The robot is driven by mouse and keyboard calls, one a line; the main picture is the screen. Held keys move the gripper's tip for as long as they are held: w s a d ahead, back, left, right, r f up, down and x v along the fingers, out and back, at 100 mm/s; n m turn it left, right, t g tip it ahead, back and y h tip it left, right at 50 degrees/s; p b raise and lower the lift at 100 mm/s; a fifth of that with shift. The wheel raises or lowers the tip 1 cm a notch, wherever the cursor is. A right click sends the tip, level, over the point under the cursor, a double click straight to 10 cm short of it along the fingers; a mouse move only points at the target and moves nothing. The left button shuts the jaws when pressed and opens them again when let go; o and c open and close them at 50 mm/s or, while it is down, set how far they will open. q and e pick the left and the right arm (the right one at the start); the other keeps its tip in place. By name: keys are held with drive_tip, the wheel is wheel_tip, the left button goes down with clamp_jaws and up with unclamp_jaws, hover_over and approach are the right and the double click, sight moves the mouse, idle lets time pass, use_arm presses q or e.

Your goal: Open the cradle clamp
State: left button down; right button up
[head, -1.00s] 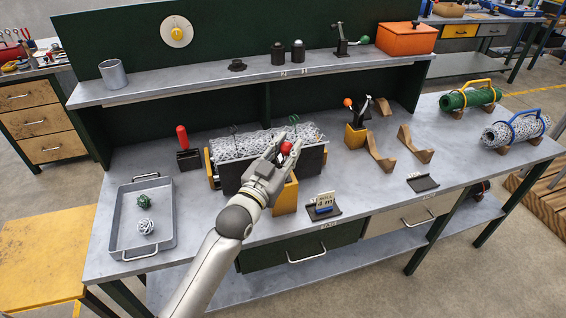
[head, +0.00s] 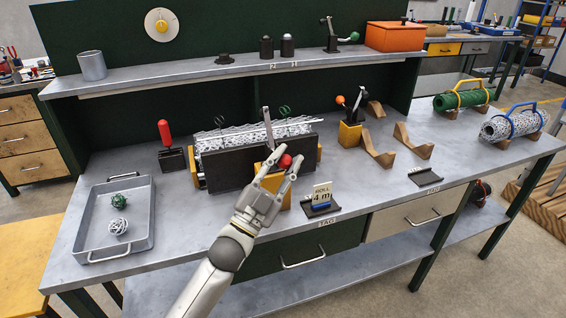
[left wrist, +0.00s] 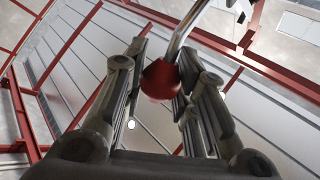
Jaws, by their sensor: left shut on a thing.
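The cradle clamp sits on a dark cradle (head: 226,177) on the bench and holds a grey wire mesh roll (head: 222,139). Its red ball knob (head: 285,161) is at the front of the cradle, above a yellow block, and a grey clamp bar (head: 267,126) stands upright over the mesh. My left gripper (head: 281,163) is shut on the red knob from the front. In the left wrist view, the red knob (left wrist: 160,80) lies between the two fingers, with its bent metal rod (left wrist: 182,32) running up. My right gripper is in no view.
A grey tray (head: 70,228) with a green and a white ball is at left. A red-handled tool (head: 165,138) stands left of the cradle. A card stand (head: 322,197) is close at right, with brown saddles (head: 379,150) beyond. The shelf (head: 190,78) runs behind.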

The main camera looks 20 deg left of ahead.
use_arm(q)
drive_tip(key=shift+f, duration=1.1)
drive_tip(key=c, duration=1.4)
unclamp_jaws()
drive_tip(key=shift+y, duration=0.3)
drive_tip(key=shift+o, duration=1.4)
drive_tip(key=shift+w, duration=0.2)
drive_tip(key=shift+s+r, duration=0.1)
drive_tip(key=v, duration=1.2)
